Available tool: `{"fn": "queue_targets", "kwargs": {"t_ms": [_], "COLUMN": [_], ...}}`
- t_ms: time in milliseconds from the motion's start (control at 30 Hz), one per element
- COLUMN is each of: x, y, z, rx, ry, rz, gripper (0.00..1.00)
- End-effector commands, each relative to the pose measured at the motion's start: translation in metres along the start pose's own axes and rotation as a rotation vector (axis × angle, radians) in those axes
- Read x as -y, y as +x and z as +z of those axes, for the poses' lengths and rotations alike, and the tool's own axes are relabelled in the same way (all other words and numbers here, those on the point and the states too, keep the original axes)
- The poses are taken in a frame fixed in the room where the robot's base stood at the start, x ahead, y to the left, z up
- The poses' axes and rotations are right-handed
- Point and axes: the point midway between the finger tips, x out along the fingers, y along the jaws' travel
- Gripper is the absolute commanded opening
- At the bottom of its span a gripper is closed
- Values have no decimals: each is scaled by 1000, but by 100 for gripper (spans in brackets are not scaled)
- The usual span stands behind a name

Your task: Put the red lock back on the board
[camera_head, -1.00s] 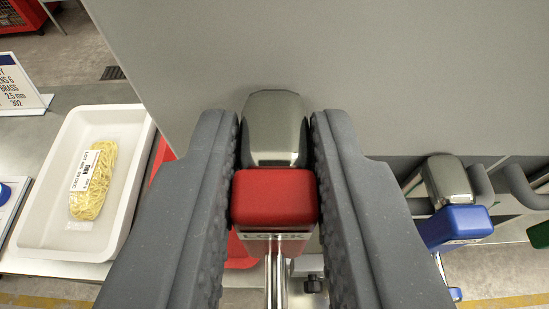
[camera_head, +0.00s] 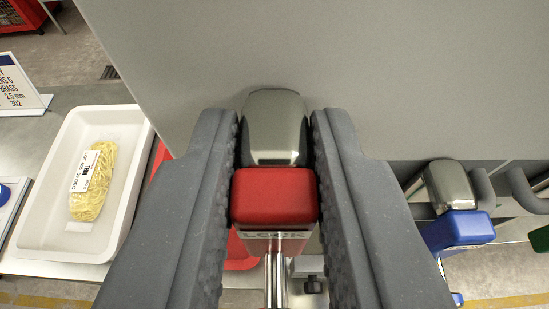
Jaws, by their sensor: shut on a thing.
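The red lock (camera_head: 274,197) has a red body and a grey metal top piece (camera_head: 274,125). It sits in the middle of the head camera view. My gripper (camera_head: 276,165) is shut on it, with one dark ribbed finger on each side. The lower part of the lock is partly hidden below its red body. A large grey panel (camera_head: 340,60), possibly the board, fills the upper view behind the lock. I cannot tell whether the lock touches it.
A blue lock (camera_head: 457,230) and part of a green lock (camera_head: 540,239) hang at the right near dark hooks (camera_head: 525,190). A white tray (camera_head: 132,190) with a bag of yellow pasta (camera_head: 95,183) stands at the left. A printed sign (camera_head: 18,88) stands behind it.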

Motion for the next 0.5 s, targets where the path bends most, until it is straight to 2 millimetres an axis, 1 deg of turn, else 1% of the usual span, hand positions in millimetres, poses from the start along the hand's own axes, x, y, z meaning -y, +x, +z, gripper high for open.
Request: {"fn": "queue_targets", "kwargs": {"t_ms": [200, 500], "x": [0, 0], "y": [0, 3], "z": [1, 7], "rx": [-1, -2], "ry": [0, 0], "rz": [0, 0], "gripper": [0, 0]}}
